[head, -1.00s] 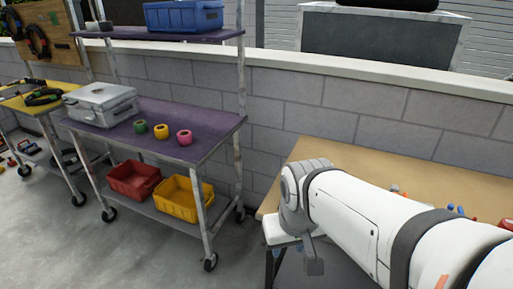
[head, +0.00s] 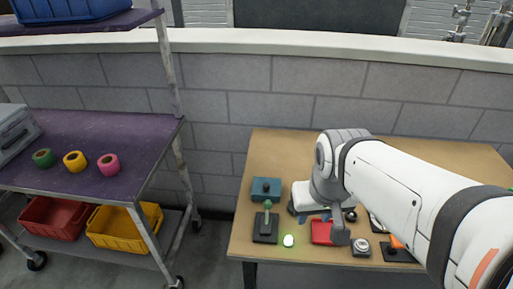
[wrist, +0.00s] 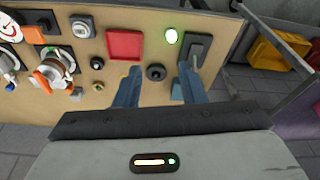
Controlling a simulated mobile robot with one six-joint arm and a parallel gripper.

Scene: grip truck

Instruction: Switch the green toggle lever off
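The green toggle lever (head: 267,207) stands on a dark base plate (head: 265,232) at the left front of the wooden table; its handle points up, and I cannot tell its exact tilt. A green lamp (head: 289,240) beside it is lit. In the wrist view the lamp (wrist: 171,36) and the dark lever plate (wrist: 200,43) are near the top; my right-hand finger partly covers the lever. My gripper (wrist: 160,68) is open and empty, its blue fingers apart above the table, with a black round knob between them in the picture. In the head view my arm hides most of the gripper.
A teal box with a black knob (head: 266,187) sits behind the lever. A red tray-like panel (head: 321,232), a grey button box (head: 361,247) and an orange-handled switch (head: 397,245) lie to the right. A purple cart (head: 90,150) stands left. The table's back is clear.

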